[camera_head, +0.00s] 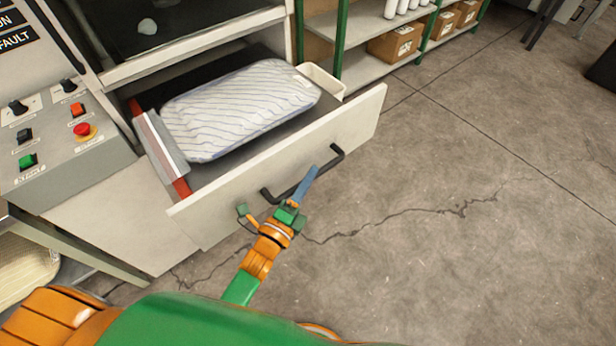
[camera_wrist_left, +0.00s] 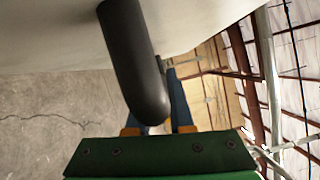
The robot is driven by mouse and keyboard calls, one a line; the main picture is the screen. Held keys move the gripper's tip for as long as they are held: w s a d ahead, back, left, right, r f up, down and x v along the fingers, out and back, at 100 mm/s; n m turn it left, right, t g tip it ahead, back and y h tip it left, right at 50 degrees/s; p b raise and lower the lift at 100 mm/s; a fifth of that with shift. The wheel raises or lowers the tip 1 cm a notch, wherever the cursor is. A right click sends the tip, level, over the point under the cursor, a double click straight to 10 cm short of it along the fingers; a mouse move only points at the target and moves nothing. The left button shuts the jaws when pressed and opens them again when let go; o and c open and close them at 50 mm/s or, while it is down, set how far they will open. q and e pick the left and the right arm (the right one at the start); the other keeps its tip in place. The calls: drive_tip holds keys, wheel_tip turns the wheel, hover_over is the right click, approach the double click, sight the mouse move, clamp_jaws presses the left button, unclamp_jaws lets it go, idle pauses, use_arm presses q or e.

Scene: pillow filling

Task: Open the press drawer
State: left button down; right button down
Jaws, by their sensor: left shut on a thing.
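The press drawer (camera_head: 230,205) is pulled out from the white machine, with its inside in view. A striped pillow (camera_head: 240,107) lies in it. A black bar handle (camera_head: 328,164) runs along the drawer's front. My left gripper (camera_head: 298,192), with blue fingers, is at the handle's near part and shut on it. In the left wrist view the dark handle (camera_wrist_left: 133,60) passes between the two blue fingers (camera_wrist_left: 160,105), and the pale drawer front (camera_wrist_left: 60,30) is above. My right gripper is not in view.
A control panel (camera_head: 68,135) with a red stop button (camera_head: 82,129) stands left of the drawer. A shelf (camera_head: 365,66) with cardboard boxes (camera_head: 395,44) stands behind.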

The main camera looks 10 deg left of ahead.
use_arm(q)
drive_tip(key=c, duration=0.8)
unclamp_jaws()
drive_tip(key=v, duration=0.7)
drive_tip(key=shift+b, duration=0.35)
drive_tip(key=shift+f, duration=0.1)
